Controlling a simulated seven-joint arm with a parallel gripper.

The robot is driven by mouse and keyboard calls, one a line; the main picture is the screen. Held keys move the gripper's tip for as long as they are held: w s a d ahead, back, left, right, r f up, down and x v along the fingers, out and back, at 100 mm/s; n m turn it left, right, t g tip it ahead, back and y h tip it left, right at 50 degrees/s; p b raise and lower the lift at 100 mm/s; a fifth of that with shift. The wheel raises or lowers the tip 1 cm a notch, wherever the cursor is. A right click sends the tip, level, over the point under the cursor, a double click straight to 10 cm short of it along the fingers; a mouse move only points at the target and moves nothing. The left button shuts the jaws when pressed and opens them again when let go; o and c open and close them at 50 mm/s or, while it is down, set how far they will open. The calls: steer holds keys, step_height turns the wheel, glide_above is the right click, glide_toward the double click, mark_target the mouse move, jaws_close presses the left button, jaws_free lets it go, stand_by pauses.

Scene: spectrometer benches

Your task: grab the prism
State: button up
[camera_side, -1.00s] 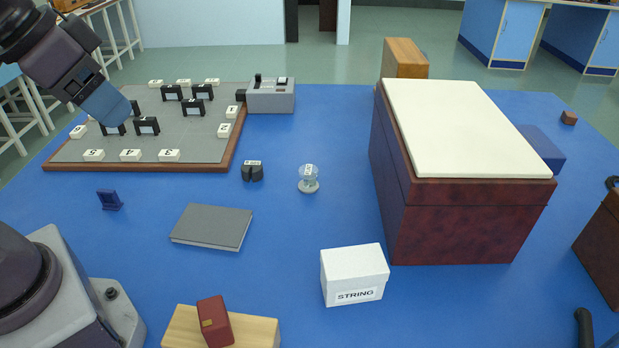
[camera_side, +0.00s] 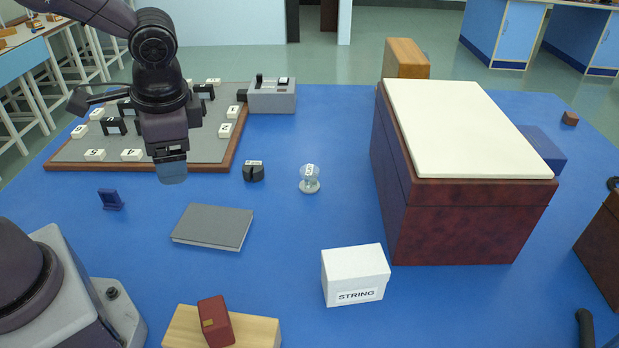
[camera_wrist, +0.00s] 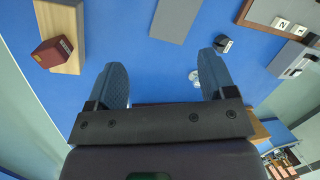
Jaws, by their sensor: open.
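No plain prism shape can be made out. A small clear glass piece on a pale round base (camera_side: 309,180) stands mid-table, and it also shows between the fingers in the wrist view (camera_wrist: 194,76). A small dark two-part piece with a white label (camera_side: 253,172) stands just left of it, also visible in the wrist view (camera_wrist: 223,44). I cannot tell whether either is the prism. My gripper (camera_side: 172,172) points down near the board's front edge, left of both pieces and apart from them. In the wrist view its two blue fingers (camera_wrist: 165,78) are spread and empty.
A grey board (camera_side: 75,150) with numbered tiles and black holders lies behind. A grey book (camera_side: 212,227), a blue stand (camera_side: 110,199), a white STRING box (camera_side: 355,275) and a large dark-red case (camera_side: 455,225) stand around. Blue table is clear around the glass piece.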

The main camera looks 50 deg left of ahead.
steer(key=w+a+f+m+y, duration=0.3)
steer(key=w+f+m+y, duration=0.2)
steer(key=f, duration=0.1)
steer(key=m+t+y, duration=0.3)
steer(key=m+t, duration=1.1)
steer(key=m, duration=0.5)
glide_above(308, 177)
steer(key=v, duration=0.5)
step_height(308, 177, down, 9)
step_height(308, 177, down, 7)
steer(key=shift+d+f, duration=0.1)
steer(key=shift+x, duration=3.7)
steer(key=c, duration=1)
